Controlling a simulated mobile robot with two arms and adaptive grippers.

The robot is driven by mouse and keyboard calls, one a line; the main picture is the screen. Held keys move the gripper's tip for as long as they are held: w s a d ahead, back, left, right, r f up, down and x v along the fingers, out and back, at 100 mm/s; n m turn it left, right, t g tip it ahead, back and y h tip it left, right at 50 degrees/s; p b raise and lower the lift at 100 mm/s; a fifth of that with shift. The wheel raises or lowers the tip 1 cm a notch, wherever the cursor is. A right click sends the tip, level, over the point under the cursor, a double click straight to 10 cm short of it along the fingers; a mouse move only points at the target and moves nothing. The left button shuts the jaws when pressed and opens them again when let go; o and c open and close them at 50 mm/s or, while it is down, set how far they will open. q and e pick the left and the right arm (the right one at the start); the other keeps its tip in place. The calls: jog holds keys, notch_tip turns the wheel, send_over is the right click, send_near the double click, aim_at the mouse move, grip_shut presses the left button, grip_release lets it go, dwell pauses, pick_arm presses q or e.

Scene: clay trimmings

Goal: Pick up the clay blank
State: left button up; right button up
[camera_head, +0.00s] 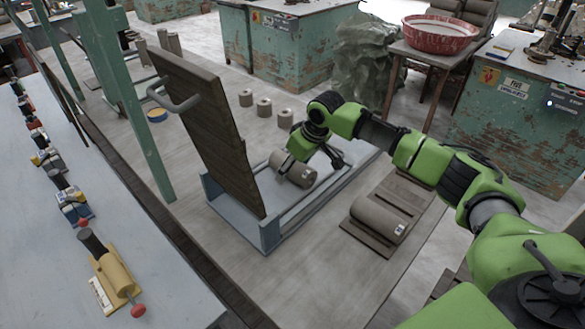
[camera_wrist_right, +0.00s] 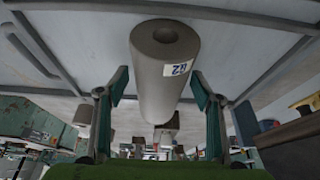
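A grey cylindrical clay blank (camera_head: 292,168) with a white label lies on its side in the blue-grey tray frame (camera_head: 270,234). My right gripper (camera_head: 312,155) reaches over it from the right. In the right wrist view the blank (camera_wrist_right: 165,65) lies between the two green fingers of my right gripper (camera_wrist_right: 160,88), with its label toward the right. The fingers stand apart on either side of it, and a narrow gap shows at each side. A second labelled cylinder (camera_head: 379,217) lies on a slatted wooden board (camera_head: 412,196). My left gripper is not in view.
A tilted wooden panel (camera_head: 210,125) with a handle stands along the left side of the frame. Several small grey cylinders (camera_head: 263,107) stand behind. A green post (camera_head: 130,95) and a bench (camera_head: 60,230) with tools are at left. A red basin (camera_head: 440,32) stands behind my arm.

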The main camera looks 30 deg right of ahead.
jog(key=c, duration=1.2)
jog(key=shift+w+r, duration=0.1)
grip_shut()
